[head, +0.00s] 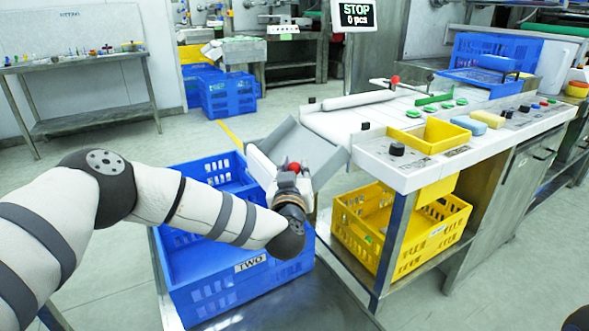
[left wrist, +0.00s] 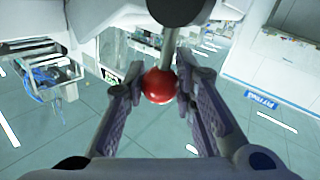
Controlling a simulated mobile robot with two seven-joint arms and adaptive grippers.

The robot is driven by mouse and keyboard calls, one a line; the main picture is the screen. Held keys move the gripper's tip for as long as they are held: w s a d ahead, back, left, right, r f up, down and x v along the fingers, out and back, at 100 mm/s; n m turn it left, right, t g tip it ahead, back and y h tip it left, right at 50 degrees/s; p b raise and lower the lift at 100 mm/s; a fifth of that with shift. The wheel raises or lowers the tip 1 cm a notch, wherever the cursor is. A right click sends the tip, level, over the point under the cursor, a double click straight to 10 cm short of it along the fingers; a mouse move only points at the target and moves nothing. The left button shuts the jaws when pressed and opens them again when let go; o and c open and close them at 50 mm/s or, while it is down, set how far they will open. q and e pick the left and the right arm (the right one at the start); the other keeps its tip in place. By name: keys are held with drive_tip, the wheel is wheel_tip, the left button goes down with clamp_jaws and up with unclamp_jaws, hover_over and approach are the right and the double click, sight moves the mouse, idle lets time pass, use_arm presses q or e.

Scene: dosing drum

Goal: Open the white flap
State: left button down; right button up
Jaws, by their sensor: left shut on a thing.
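My left gripper (head: 290,176) is at the light grey chute (head: 312,150) on the near left end of the white machine. In the left wrist view, my left gripper (left wrist: 160,80) has its two fingers on either side of a red ball knob (left wrist: 158,88) and is shut on it. The knob sits on a thin metal rod. The red knob also shows in the head view (head: 293,168), partly hidden by my wrist. I cannot tell the white flap apart from the chute behind my gripper.
A blue crate (head: 205,292) labelled TWO stands below my left arm. A yellow crate (head: 438,243) sits on the shelf under the machine. Another red knob (head: 395,80) stands on the machine top by a white bar.

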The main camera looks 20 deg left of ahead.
use_arm(q)
drive_tip(key=shift+r, duration=0.1)
use_arm(e)
drive_tip(key=shift+w+r, duration=0.1)
drive_tip(key=shift+r, duration=0.05)
use_arm(q)
drive_tip(key=shift+w+d+r+m+g+p, duration=0.2)
drive_tip(key=shift+w+d+m+g+p, duration=0.2)
drive_tip(key=shift+m+p, duration=0.2)
drive_tip(key=shift+w+d+m, duration=0.1)
drive_tip(key=shift+m, duration=0.2)
drive_tip(key=shift+w+d+f+m+g+y, duration=0.15)
drive_tip(key=shift+w+d+f+m+g, duration=0.3)
drive_tip(key=shift+m+g, duration=0.3)
drive_tip(key=shift+w+d+f+m+g+y, duration=0.15)
drive_tip(key=shift+w+d+f+m+g, duration=0.3)
drive_tip(key=shift+m+g, duration=0.3)
use_arm(e)
drive_tip(key=shift+w+r+t, duration=0.3)
drive_tip(key=shift+w+r, duration=0.35)
drive_tip(key=shift+r, duration=0.1)
use_arm(q)
drive_tip(key=shift+a+f, duration=0.1)
